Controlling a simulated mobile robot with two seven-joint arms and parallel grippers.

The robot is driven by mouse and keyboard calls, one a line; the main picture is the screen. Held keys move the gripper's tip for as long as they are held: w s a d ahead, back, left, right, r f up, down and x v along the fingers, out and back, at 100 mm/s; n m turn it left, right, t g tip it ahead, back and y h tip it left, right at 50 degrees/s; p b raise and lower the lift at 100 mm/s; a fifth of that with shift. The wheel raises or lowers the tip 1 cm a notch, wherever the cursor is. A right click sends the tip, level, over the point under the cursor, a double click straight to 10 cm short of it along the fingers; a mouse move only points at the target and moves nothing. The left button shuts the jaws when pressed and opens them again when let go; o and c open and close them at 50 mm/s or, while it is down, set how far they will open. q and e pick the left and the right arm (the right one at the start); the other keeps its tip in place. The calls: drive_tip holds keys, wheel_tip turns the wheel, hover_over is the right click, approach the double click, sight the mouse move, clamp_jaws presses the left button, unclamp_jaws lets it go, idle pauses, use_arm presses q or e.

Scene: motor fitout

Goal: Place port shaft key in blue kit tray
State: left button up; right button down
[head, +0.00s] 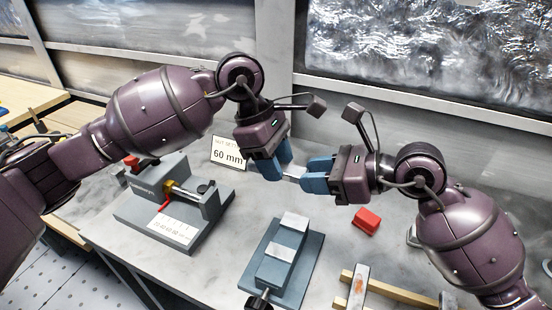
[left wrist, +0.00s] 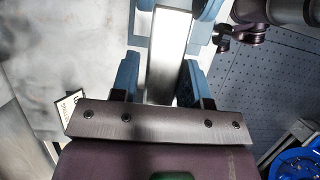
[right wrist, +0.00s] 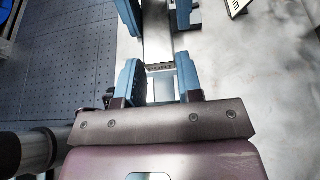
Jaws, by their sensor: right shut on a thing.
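The port shaft key (head: 292,172) is a silver bar held level between my two grippers, above the back of the bench. My right gripper (head: 306,169) is shut on one end of it. In the right wrist view the key (right wrist: 158,42) has dark lettering, seemingly PORT, on its end face between those fingers. My left gripper (head: 280,168) has its blue fingers on either side of the other end. In the left wrist view a thin gap shows beside the key (left wrist: 167,55), so these fingers look open. I cannot clearly identify the blue kit tray.
A grey vise (head: 178,205) with a red handle stands left, near a "60 mm" sign (head: 228,153). A grey fixture (head: 283,258) with silver blocks stands front centre. A round blue object (left wrist: 295,164) shows in the left wrist view.

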use_arm(q)
clamp_jaws()
use_arm(e)
drive_tip(key=shift+a, duration=0.1)
drive_tip(key=c, duration=0.7)
unclamp_jaws()
drive_tip(key=shift+d, duration=0.2)
drive_tip(key=v, duration=1.1)
drive_tip(key=shift+s+d+r, duration=0.15)
drive_tip(key=shift+d+r, duration=0.05)
drive_tip(key=shift+d, duration=0.05)
